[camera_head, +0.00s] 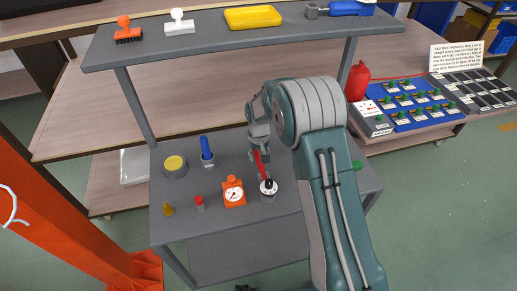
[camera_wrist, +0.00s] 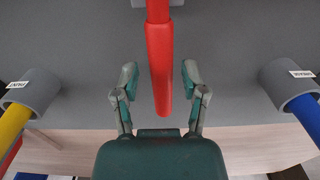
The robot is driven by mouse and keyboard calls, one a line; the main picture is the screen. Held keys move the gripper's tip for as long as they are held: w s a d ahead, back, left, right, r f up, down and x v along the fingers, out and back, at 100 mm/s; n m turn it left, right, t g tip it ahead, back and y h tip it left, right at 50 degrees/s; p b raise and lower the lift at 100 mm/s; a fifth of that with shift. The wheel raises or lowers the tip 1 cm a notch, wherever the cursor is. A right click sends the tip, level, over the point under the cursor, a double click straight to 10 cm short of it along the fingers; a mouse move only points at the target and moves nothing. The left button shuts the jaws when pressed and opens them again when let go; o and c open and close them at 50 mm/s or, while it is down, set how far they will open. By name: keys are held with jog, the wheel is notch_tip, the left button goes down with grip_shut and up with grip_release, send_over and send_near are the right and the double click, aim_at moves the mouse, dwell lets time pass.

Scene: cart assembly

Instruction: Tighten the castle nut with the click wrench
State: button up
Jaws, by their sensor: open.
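A red-handled tool (camera_wrist: 159,60), perhaps the click wrench, stands in a grey holder in the wrist view. My gripper (camera_wrist: 159,78) is open, with one finger on each side of the red handle and gaps visible on both sides. In the head view the red handle (camera_head: 261,163) shows just below my gripper (camera_head: 258,140), near a round white and black item (camera_head: 268,187). The arm hides part of the shelf there. I cannot pick out the castle nut in either view.
A blue-handled tool (camera_wrist: 303,108) and a yellow-handled tool (camera_wrist: 14,122) stand in labelled grey holders to either side. On the grey cart are an orange gauge block (camera_head: 234,192), a yellow-topped cylinder (camera_head: 175,164) and small red and yellow pieces. An upper shelf (camera_head: 215,42) overhangs behind.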

jog(key=shift+f, duration=0.65)
jog(key=shift+a+f, duration=0.1)
jog(key=shift+f, duration=0.05)
jog(key=shift+c, duration=1.2)
grip_shut()
jog(key=shift+r, duration=2.6)
